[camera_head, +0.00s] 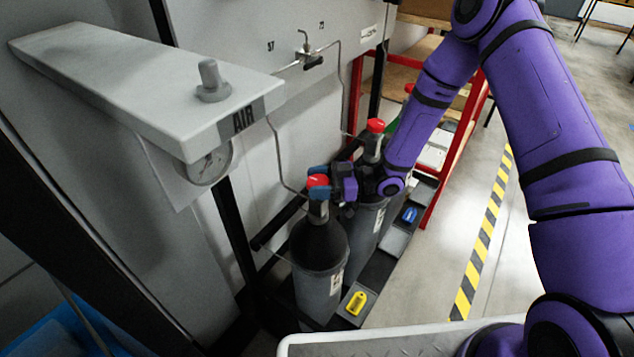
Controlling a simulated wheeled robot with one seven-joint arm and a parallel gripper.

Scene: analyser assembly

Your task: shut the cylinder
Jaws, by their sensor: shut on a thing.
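The near gas cylinder (319,262) is dark grey with a black shoulder and stands upright below the wall panel. Its red valve knob (317,181) is on top. My gripper (319,182) reaches in from the right and is shut on this knob, with its fingers around the sides. A second grey cylinder (370,220) stands just behind, partly hidden by my gripper and arm; its red knob (375,125) shows above my wrist. The purple arm hides part of what lies behind the cylinders.
An AIR shelf with a gauge (207,163) juts out at the left. Thin pipes run down the panel (300,120). A yellow tag (356,303) and a blue tag (409,214) lie on the cylinder rack. A red-framed shelf (448,150) stands behind. Floor right of the striped tape (482,245) is clear.

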